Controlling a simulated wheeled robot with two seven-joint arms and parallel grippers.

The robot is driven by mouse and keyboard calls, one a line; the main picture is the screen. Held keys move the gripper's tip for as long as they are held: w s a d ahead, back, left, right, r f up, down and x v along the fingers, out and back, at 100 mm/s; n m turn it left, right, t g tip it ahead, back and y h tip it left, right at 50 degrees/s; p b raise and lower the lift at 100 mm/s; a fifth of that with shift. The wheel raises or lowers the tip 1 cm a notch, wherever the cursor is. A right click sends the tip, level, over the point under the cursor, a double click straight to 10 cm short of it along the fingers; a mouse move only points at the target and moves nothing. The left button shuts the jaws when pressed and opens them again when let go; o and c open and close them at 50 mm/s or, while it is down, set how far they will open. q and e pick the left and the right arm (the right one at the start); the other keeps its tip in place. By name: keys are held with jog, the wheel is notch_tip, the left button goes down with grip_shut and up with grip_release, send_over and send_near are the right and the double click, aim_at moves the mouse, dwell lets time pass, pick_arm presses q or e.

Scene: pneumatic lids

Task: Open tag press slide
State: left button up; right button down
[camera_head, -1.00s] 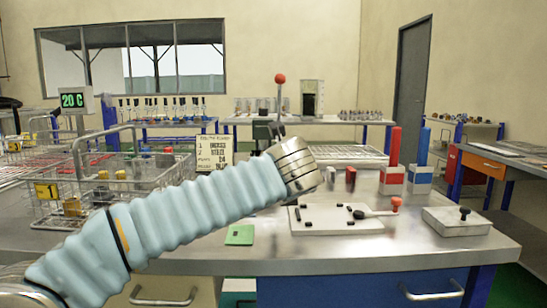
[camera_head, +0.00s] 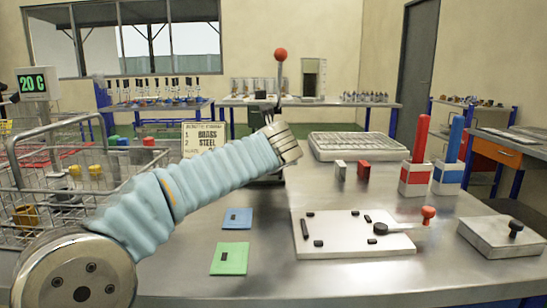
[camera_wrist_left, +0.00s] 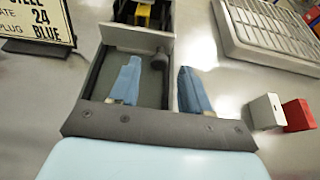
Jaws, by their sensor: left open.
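The tag press stands beyond my left arm in the head view, and its lever with a red ball (camera_head: 281,55) rises above my wrist. My wrist hides most of its lower part. The left wrist view shows the press front with a pale crossbar (camera_wrist_left: 125,38), a dark-edged slide bed and a small grey knob (camera_wrist_left: 158,58). My right gripper is not in view.
A sign (camera_head: 205,137) stands left of the press, with a wire basket (camera_head: 60,200) farther left. Blue (camera_head: 238,218) and green (camera_head: 230,258) plates lie in front. A white fixture plate (camera_head: 340,245), small grey and red blocks (camera_head: 363,170) and a ribbed tray (camera_head: 355,147) are at right.

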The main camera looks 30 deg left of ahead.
pick_arm(q)
jog(key=shift+x, duration=1.85)
grip_shut()
